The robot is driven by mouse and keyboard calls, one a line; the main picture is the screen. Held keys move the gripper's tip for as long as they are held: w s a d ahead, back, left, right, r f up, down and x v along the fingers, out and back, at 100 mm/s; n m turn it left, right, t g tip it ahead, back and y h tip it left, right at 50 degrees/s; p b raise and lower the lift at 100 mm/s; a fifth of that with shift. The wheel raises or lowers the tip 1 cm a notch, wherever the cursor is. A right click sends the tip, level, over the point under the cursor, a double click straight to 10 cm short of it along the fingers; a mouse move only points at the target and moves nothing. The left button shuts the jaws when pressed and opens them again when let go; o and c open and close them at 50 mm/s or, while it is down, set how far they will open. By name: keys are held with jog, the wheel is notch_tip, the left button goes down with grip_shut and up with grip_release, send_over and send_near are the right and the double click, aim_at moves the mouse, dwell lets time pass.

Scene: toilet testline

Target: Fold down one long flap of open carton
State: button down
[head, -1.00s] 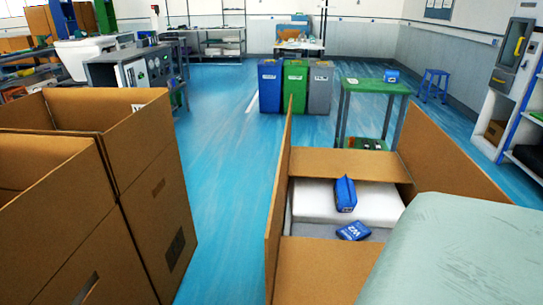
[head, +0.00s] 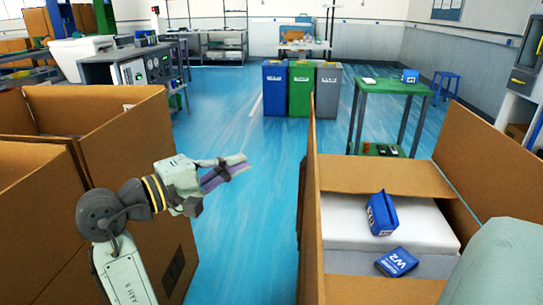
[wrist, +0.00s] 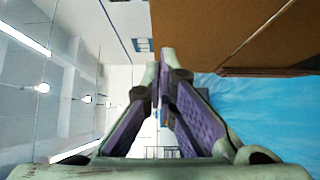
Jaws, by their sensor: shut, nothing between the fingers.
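The open carton (head: 372,290) stands at the right in the head view. Its left long flap (head: 310,190) stands upright, seen nearly edge-on. Its right long flap (head: 475,150) stands up and leans outward. The far short flap (head: 385,177) and the near short flap lie folded inward. White foam (head: 420,225) and two blue packets (head: 381,214) (head: 396,262) show between them. My gripper (head: 240,163) is shut and empty, left of the left flap and apart from it. In the wrist view its fingertips (wrist: 165,60) meet beside a brown cardboard panel (wrist: 225,35); which panel is unclear.
Blue, green and grey bins (head: 300,90) and a green table (head: 385,90) stand beyond. Blue floor (head: 245,235) is clear between the carton stacks. A pale green surface (head: 505,265) covers the lower right.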

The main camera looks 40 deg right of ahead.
jog(key=s+d+p, duration=0.2)
jog(key=s+d, duration=0.2)
jog(key=d, duration=0.8)
jog(key=shift+s+d, duration=0.2)
jog(key=shift+d, duration=0.05)
jog(key=shift+s+d, duration=0.1)
